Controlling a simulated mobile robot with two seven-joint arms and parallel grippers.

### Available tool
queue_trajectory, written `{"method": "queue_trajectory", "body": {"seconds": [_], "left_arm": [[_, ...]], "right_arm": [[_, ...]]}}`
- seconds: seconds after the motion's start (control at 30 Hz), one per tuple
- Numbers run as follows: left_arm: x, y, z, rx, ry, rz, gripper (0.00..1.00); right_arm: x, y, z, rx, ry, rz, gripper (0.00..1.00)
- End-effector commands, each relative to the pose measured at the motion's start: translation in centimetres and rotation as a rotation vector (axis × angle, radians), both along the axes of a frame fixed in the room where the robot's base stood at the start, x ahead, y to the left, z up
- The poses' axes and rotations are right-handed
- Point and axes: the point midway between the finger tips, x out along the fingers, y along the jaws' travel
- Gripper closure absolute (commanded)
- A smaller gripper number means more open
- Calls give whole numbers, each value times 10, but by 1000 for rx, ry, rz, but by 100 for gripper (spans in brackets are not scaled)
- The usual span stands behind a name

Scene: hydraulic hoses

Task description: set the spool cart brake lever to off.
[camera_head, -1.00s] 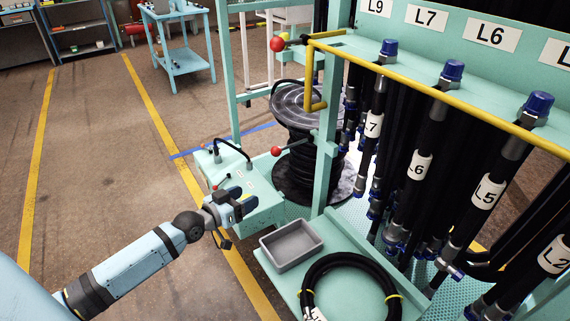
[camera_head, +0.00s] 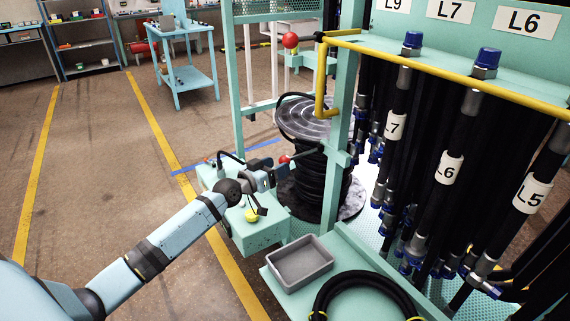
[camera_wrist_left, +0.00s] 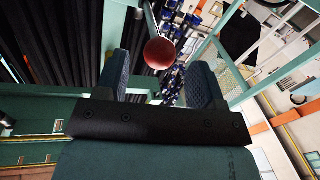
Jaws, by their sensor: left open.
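A lever with a red ball knob (camera_head: 285,159) juts left beside the black hose spool (camera_head: 308,118), its dark rod running to the teal post (camera_head: 338,130). I take it for the brake lever; no off mark is readable. My left gripper (camera_head: 272,176) is open just left of and below this knob. In the left wrist view the red knob (camera_wrist_left: 160,53) shows between the two spread fingers (camera_wrist_left: 160,78), toward their tips. I cannot tell whether a finger touches it. My right gripper is not in view.
A second red ball (camera_head: 290,40) sits higher, near the yellow rail (camera_head: 440,72). A teal box (camera_head: 255,232) lies below my left gripper. A grey tray (camera_head: 300,262) and coiled hose (camera_head: 365,285) are in front. Labelled hoses hang at right. The floor at left is clear.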

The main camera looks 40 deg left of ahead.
Motion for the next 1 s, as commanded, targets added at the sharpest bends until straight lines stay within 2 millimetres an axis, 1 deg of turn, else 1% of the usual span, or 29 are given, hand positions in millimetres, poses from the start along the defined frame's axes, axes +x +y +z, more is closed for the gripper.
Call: {"method": "queue_trajectory", "body": {"seconds": [0.03,0.1,0.2,0.3,0.63,0.67,0.7,0.87,0.9,0.93,1.0], "left_arm": [[10,-2,0,-2,-3,1,38],[20,-4,0,-3,-2,1,38],[31,-6,-1,-1,-1,0,38],[37,-7,0,-1,0,0,38],[40,-8,0,0,1,0,38],[40,-8,0,0,1,0,42],[40,-8,0,0,1,0,51],[40,-8,0,0,0,0,88],[40,-8,0,0,0,0,97],[40,-8,0,0,0,0,100],[40,-8,0,0,1,0,100]], "right_arm": [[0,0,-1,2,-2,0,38],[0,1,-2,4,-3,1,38],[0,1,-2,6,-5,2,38],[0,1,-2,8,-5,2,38],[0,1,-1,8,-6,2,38],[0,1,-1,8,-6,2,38],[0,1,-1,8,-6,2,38],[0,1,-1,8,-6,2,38],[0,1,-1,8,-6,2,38],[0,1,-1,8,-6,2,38],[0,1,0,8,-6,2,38]]}}
